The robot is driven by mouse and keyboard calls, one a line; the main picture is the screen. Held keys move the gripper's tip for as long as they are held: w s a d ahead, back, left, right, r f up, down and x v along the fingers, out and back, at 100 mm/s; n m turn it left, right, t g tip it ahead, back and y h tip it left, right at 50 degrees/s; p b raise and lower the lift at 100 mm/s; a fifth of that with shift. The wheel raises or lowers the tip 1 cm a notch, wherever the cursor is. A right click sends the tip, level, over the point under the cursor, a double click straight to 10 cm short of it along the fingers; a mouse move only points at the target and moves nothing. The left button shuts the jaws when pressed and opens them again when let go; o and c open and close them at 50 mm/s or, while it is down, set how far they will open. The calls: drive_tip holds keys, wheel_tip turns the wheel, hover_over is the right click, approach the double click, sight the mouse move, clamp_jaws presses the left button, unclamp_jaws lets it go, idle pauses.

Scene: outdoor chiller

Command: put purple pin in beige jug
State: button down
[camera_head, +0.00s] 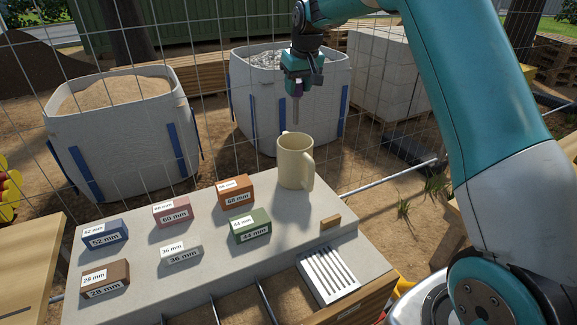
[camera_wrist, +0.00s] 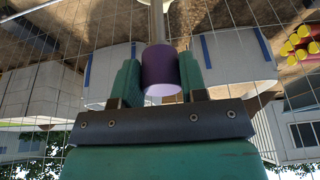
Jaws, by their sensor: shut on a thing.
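The beige jug (camera_head: 294,165) stands upright at the back right of the grey slab, its handle to the right. My gripper (camera_head: 297,88) is above the jug and shut on the purple pin. The pin's thin grey shaft (camera_head: 296,110) hangs down, its lower end a little above or near the jug's rim; the exact gap is hard to tell. In the wrist view the purple head of the pin (camera_wrist: 161,72) sits between my two green fingers, with the grey shaft reaching to the top edge. The inside of the jug is mostly hidden.
Several labelled blocks, such as the green one (camera_head: 250,226) and the orange one (camera_head: 236,190), stand on the slab (camera_head: 205,215) left of the jug. A white slotted tray (camera_head: 328,275) lies in front. Two white bulk bags (camera_head: 120,140) and a wire fence are behind.

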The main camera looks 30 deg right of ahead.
wheel_tip(320, 180, down, 20)
drive_tip(key=p, duration=0.3)
drive_tip(key=shift+w+a+r, duration=0.1)
drive_tip(key=shift+a+r, duration=0.05)
drive_tip(key=c, duration=0.9)
unclamp_jaws()
drive_tip(key=shift+c, duration=0.2)
